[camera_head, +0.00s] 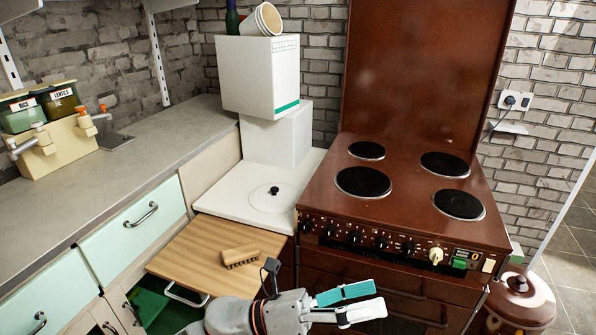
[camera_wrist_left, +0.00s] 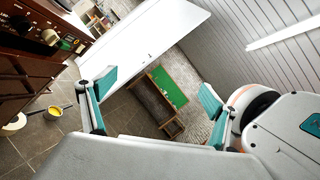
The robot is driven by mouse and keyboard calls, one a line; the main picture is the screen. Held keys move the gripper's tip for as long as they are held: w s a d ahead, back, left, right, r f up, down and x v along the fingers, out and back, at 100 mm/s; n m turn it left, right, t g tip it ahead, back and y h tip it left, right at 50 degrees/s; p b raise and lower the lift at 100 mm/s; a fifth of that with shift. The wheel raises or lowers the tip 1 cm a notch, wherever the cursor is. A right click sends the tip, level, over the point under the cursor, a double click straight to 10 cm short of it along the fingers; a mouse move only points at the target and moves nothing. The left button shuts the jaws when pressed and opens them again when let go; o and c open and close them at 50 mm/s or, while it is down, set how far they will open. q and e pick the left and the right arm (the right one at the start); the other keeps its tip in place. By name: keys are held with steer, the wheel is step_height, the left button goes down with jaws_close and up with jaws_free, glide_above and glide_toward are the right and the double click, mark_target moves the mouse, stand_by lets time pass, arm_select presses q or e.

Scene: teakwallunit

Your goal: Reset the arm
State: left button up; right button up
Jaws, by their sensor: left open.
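My left gripper (camera_head: 376,298) reaches in from the bottom middle of the head view, in front of the brown stove. Its two teal-padded fingers are apart and point right, with nothing between them. In the left wrist view the same gripper (camera_wrist_left: 158,92) shows its fingers spread wide with open air between them. My right gripper is in neither view.
The brown stove (camera_head: 415,209) stands just behind my gripper. A pulled-out wooden board (camera_head: 190,255) bearing a brush (camera_head: 240,258) lies to its left. A lidded brown bin (camera_head: 521,295) stands at the right. The wrist view shows a green-topped table (camera_wrist_left: 169,86) beyond open floor.

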arm_select(q)
steer(key=w+a+f+n+t+y, duration=0.4)
steer(key=a+f+n+t+y, duration=0.25)
steer(key=n, duration=0.65)
steer(key=w+a+f+n+t+y, duration=0.3)
steer(key=a+f+n+t, duration=0.45)
steer(key=n, duration=0.55)
steer(key=s+a+f+n+g+y, duration=0.2)
steer(key=s+a+f+n+y, duration=0.2)
steer(key=s+a+f+n, duration=0.3)
steer(key=s+a+f+n+g+y+p, duration=0.1)
steer(key=s+a+f+n+y, duration=0.4)
steer(key=a+f, duration=0.6)
steer(key=s+f+n+g, duration=0.1)
steer(key=s+f+n, duration=0.1)
steer(key=s+f, duration=0.1)
steer(key=shift+n, duration=0.4)
